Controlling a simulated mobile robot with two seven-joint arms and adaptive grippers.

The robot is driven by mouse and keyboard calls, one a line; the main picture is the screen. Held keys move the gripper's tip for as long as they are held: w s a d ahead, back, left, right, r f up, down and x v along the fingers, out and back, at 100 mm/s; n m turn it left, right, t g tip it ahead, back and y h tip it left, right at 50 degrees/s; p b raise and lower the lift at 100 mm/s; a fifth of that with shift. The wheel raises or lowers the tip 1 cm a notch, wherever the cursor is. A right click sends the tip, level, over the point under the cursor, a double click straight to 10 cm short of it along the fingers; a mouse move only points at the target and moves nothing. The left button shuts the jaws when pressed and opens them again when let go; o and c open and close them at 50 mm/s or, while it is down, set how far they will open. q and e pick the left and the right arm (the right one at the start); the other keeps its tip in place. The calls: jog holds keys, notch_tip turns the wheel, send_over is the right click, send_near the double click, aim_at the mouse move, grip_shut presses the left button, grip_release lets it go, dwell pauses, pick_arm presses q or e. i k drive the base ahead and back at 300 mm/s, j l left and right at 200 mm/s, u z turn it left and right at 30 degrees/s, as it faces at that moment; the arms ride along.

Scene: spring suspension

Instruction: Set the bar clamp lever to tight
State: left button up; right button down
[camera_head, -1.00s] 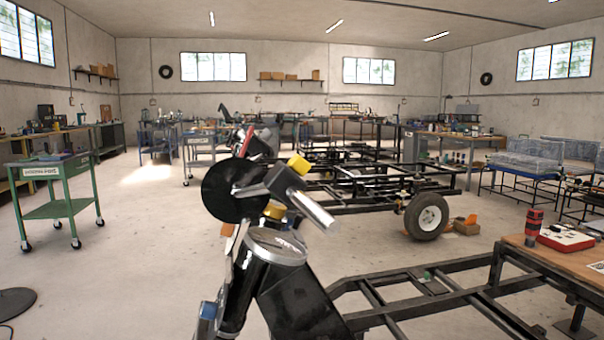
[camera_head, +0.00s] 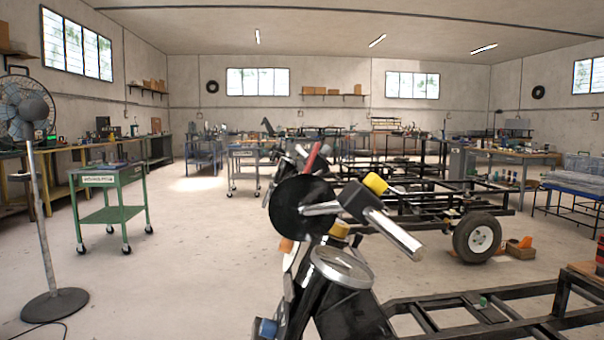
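I cannot make out a bar clamp or its lever with certainty. In the foreground, right of centre, stands a black assembly with a round black disc (camera_head: 303,207), a grey bracket with a bare metal bar (camera_head: 395,235) sloping down to the right, and a yellow cap (camera_head: 375,183). Below it a metal ring (camera_head: 343,266) tops a thick black body. A small blue part (camera_head: 265,328) shows at the bottom edge, partly cut off. Neither of my grippers is in view.
A pedestal fan (camera_head: 40,180) stands on the left, near a green cart (camera_head: 112,213). Black frames with a wheel (camera_head: 477,237) fill the right. Another black frame (camera_head: 500,313) lies low right. The floor between the cart and the foreground assembly is clear.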

aim_at(315, 152)
jog(key=k, duration=0.65)
jog(key=u, duration=1.35)
jog(key=i+j, duration=0.15)
jog(key=i, duration=0.45)
jog(key=i+j, duration=0.1)
jog(key=i, duration=0.55)
jog(key=i+z, duration=0.25)
jog(key=i, duration=0.25)
jog(key=i+z, duration=0.25)
jog(key=i, duration=0.25)
jog(key=i+j+z, duration=0.25)
jog(key=i, duration=0.25)
jog(key=i+z, duration=0.3)
jog(key=i, duration=0.5)
jog(key=i+j+z, duration=0.1)
jog(key=i+z, duration=0.15)
jog(key=i, duration=0.6)
